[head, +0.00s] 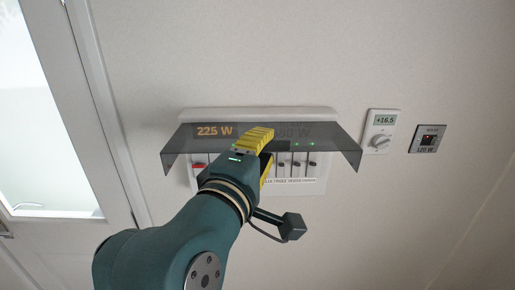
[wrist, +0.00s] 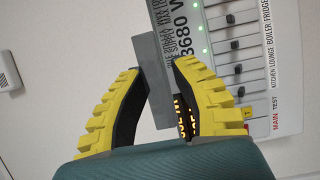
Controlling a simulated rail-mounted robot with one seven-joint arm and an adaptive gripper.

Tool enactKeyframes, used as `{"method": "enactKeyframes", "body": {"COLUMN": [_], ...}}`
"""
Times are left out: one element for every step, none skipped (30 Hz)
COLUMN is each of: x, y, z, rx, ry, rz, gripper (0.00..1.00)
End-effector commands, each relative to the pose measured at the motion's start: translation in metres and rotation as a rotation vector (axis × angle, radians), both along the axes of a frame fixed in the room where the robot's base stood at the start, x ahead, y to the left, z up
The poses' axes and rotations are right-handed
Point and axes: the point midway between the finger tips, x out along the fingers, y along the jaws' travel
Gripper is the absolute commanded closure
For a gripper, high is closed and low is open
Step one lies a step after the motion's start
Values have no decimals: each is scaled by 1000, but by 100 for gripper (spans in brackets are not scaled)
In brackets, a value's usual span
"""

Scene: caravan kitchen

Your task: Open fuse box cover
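The fuse box cover (head: 310,136) is a dark, see-through sheet with bent-down ends, standing out from the wall panel like an awning. The fuse box (head: 316,183) shows below and through it, with a red switch, dark sliders and green lights. My gripper (head: 264,153) is at the cover's middle, one yellow finger above its edge and one below. In the wrist view, the grey cover edge (wrist: 150,55) lies between the fingertips of my gripper (wrist: 157,68), which appear to touch it on both sides. My gripper hides part of the panel.
A white thermostat (head: 382,132) and a small dark-framed meter (head: 428,139) are on the wall to the right. A white door (head: 100,120) with a bright window is at left. The wall around the fuse box is otherwise bare.

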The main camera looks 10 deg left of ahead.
Motion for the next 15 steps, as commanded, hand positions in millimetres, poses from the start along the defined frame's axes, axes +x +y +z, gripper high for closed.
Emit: {"method": "enactKeyframes", "body": {"x": [0,0,0,0,0,0,0,0,0,0,-1,-2,-4,-7,-13], "y": [0,0,0,0,0,0,0,0,0,0,0,0,1,2,3], "z": [-1,-1,-1,0,0,0,0,0,0,0,0,0,0,0,-1], "rx": [-1,-1,-1,-1,-1,-1,-1,-1,-1,-1,-1,-1,-2,-2,-2], "ry": [2,2,1,1,1,1,1,0,0,0,0,0,-1,-1,0], "rz": [0,-1,-1,-1,-1,-1,-1,-1,-1,-1,-1,-1,0,0,0], "gripper": [63,57,52,52,52,52,52,52,52,52,52,52,52,52,52]}}
